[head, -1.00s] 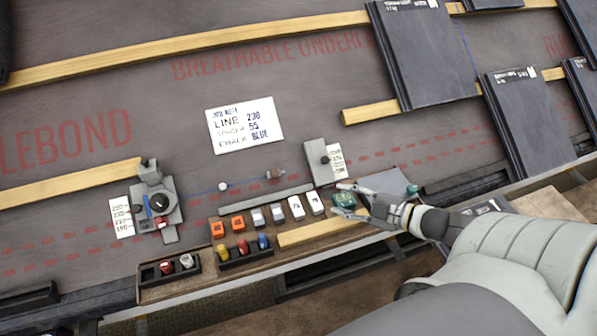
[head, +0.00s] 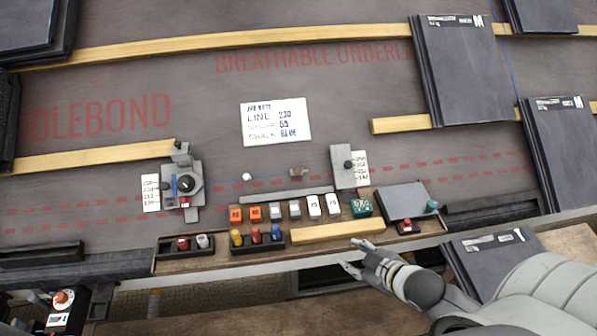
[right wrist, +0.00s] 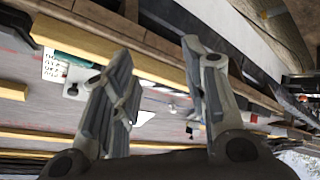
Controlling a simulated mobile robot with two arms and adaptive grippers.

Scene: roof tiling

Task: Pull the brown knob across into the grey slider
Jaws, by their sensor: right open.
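The brown knob (head: 297,172) lies on the dark underlay. A small white ball (head: 247,176) lies to its left. The grey slider (head: 341,160), an upright grey plate with a dark knob on it, stands just right of the brown knob, apart from it, beside a white number scale (head: 361,170). My right gripper (head: 352,256) is open and empty near the front wooden strip, below and right of the brown knob. Its spread fingers also show in the right wrist view (right wrist: 158,48). My left gripper is not in view.
A grey bar (head: 286,196) and a row of orange, grey and white blocks lie below the knob. A green box (head: 361,208) and a grey box (head: 402,202) stand to the right. A dial device (head: 186,184) is on the left.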

